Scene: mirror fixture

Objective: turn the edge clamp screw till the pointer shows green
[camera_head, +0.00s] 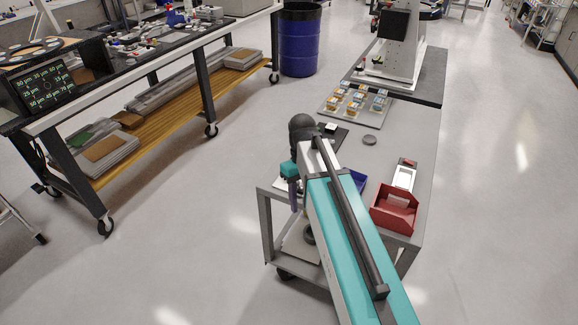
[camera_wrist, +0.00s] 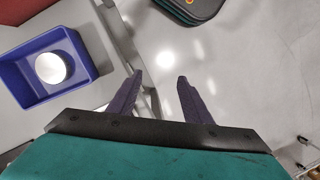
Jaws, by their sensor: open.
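My gripper (camera_wrist: 160,77) is open and empty, its two purple fingers apart with cart edge and floor behind them in the wrist view. In the head view my gripper (camera_head: 293,195) hangs at the left side of the grey cart (camera_head: 395,155), and my arm covers the cart's middle. I cannot make out an edge clamp screw, a pointer or a green mark in either view. A small dark plate with a white-topped block (camera_head: 331,127) lies on the cart just behind my wrist; I cannot tell what it is.
A blue tray (camera_wrist: 22,86) holds a white round piece (camera_wrist: 50,67). A red bin (camera_head: 395,212) stands at the cart's front right. A plate of small parts (camera_head: 340,112) and a round disc (camera_head: 370,140) lie farther back. A workbench (camera_head: 150,65) stands left, with open floor between.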

